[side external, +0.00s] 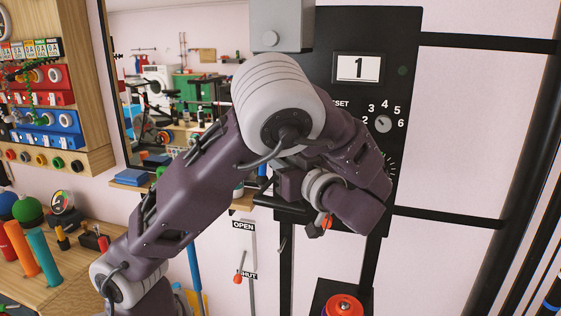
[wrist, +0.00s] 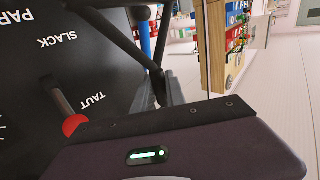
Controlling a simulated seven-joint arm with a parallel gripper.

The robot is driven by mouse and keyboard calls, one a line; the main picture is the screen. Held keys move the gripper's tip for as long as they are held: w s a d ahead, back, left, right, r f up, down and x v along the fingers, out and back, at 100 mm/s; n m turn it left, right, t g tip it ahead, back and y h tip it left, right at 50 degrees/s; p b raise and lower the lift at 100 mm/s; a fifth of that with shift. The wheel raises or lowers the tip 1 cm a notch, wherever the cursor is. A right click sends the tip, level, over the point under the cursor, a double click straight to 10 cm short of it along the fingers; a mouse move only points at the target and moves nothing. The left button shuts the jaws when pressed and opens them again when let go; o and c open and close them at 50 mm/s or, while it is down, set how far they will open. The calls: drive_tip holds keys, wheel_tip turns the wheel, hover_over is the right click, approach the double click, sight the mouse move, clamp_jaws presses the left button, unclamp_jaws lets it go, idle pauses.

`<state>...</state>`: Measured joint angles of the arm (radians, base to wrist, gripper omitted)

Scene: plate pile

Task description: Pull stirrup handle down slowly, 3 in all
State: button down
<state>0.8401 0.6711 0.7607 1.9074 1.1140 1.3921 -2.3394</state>
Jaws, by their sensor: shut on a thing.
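The stirrup handle (side external: 268,201) shows in the side view as a short black bar sticking out left of my gripper, in front of the black panel. My gripper (side external: 290,188) is shut on the stirrup handle; its fingertips are mostly hidden by my own wrist. The counter (side external: 358,68) on the panel reads 1.
The black panel (side external: 408,120) carries a numbered dial (side external: 383,124). A red-knobbed lever (wrist: 75,124) sits by the SLACK and TAUT marks in the wrist view. Below are an OPEN/SHUT lever (side external: 238,277) and a red round knob (side external: 343,304). A cluttered bench (side external: 70,290) stands at left.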

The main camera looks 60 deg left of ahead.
sight(283, 201)
drive_tip(key=shift+f, duration=1.25)
drive_tip(key=shift+f, duration=2.35)
drive_tip(key=shift+f, duration=1.15)
